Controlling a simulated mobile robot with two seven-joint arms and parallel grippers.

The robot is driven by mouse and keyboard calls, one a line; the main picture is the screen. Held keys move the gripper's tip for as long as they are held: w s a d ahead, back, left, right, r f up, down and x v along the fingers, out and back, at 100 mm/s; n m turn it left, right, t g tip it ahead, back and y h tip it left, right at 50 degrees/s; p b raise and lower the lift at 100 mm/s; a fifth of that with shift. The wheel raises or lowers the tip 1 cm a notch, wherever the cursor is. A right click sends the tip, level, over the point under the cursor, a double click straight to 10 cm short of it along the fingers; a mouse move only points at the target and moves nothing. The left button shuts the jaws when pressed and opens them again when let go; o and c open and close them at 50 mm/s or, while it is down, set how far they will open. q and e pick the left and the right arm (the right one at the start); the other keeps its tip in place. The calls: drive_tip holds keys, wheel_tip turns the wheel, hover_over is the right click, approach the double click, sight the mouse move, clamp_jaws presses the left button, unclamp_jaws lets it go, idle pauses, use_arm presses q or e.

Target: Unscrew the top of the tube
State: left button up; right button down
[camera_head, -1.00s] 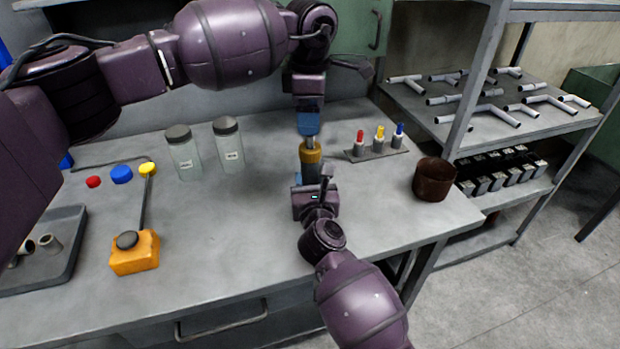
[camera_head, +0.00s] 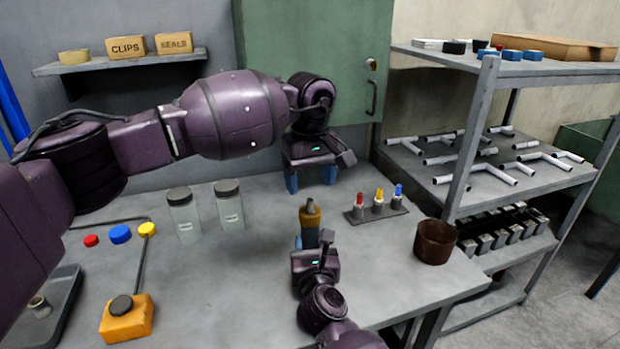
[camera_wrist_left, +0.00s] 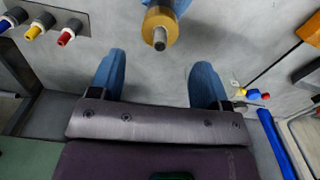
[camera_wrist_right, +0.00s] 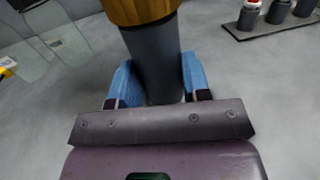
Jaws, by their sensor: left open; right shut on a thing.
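The tube (camera_head: 310,238) stands upright with a dark grey body and a yellow-brown top (camera_head: 310,214) that ends in a small grey stub. My right gripper (camera_head: 313,246) is shut on the grey body from the near side. The right wrist view shows its blue fingers on both sides of the tube (camera_wrist_right: 153,55), below the top (camera_wrist_right: 140,10). My left gripper (camera_head: 311,181) is open and empty, above and behind the tube. In the left wrist view, the top with its stub (camera_wrist_left: 160,30) lies just beyond the open blue fingers, apart from them.
Two clear jars (camera_head: 229,207) stand left of the tube. A small rack (camera_head: 377,213) with red, yellow and blue-tipped pieces and a brown cup (camera_head: 435,241) stand to the right. An orange box (camera_head: 127,318) sits at front left. A shelf unit (camera_head: 468,140) stands beyond the table.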

sight(310, 199)
use_arm(q)
drive_tip(key=m, duration=0.5)
drive_tip(key=shift+m, duration=0.3)
drive_tip(key=m, duration=0.4)
drive_tip(key=shift+m, duration=0.3)
drive_tip(key=shift+f, duration=4)
drive_tip(key=shift+c, duration=0.3)
